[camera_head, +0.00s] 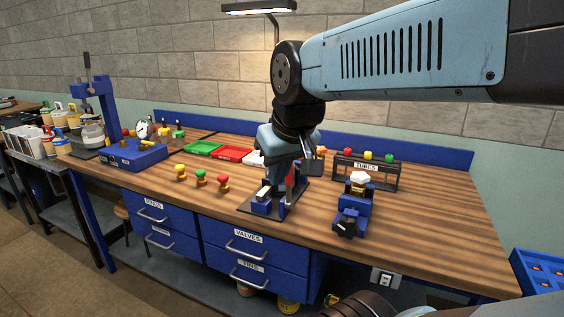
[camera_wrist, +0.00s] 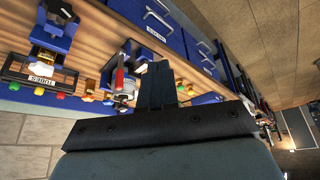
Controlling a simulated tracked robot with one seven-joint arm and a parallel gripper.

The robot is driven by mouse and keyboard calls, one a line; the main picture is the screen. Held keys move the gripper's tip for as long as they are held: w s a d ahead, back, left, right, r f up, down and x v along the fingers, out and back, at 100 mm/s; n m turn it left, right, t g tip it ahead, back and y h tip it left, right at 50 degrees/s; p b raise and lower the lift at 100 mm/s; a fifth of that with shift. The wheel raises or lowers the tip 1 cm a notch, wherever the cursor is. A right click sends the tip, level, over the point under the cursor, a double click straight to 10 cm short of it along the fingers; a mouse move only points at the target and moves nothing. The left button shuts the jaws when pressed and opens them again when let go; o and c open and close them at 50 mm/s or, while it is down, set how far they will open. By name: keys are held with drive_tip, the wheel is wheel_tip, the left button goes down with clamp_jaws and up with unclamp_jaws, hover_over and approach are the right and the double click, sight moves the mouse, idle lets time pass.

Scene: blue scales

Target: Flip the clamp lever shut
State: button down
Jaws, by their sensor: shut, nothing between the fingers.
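The clamp stands near the front edge of the bench, on a black base plate (camera_head: 252,210) with a blue block (camera_head: 266,206) at its near end. A red part, which looks like its lever (camera_head: 290,178), shows just under my gripper in the head view. The red lever also shows in the wrist view (camera_wrist: 120,79), left of my fingers. My gripper (camera_wrist: 158,68) is shut and empty, and hangs over or beside the clamp. In the head view, my wrist hides much of the clamp and my fingertips. I cannot tell the lever's exact angle or whether my fingers touch it.
A small blue vise-like device (camera_head: 352,212) stands right of the clamp, with the tubes rack (camera_head: 367,168) behind it. Several coloured knobs (camera_head: 201,177) stand to the left. Green (camera_head: 203,149) and red (camera_head: 236,154) trays lie behind. Bare bench top lies front right.

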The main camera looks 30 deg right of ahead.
drive_tip(key=w+d+r+n+g, duration=0.2)
drive_tip(key=w+d+r, duration=0.1)
drive_tip(key=w, duration=0.5)
drive_tip(key=n+g+y, duration=0.2)
drive_tip(key=n+g, duration=0.1)
drive_tip(key=g, duration=0.1)
hover_over(289, 185)
drive_tip(key=w+d, duration=0.1)
drive_tip(key=w, duration=0.1)
drive_tip(key=w+d+f+n+g+y, duration=0.1)
drive_tip(key=w+d+f+n+g, duration=0.1)
drive_tip(key=w+d+f, duration=0.3)
drive_tip(key=w+d, duration=0.1)
drive_tip(key=d, duration=0.3)
drive_tip(key=shift+f, duration=0.15)
drive_tip(key=shift+a, duration=0.1)
drive_tip(key=s+a+f, duration=0.4)
drive_tip(key=a+f, duration=0.2)
drive_tip(key=f, duration=0.3)
drive_tip(key=shift+s, duration=0.35)
drive_tip(key=shift+f, duration=0.1)
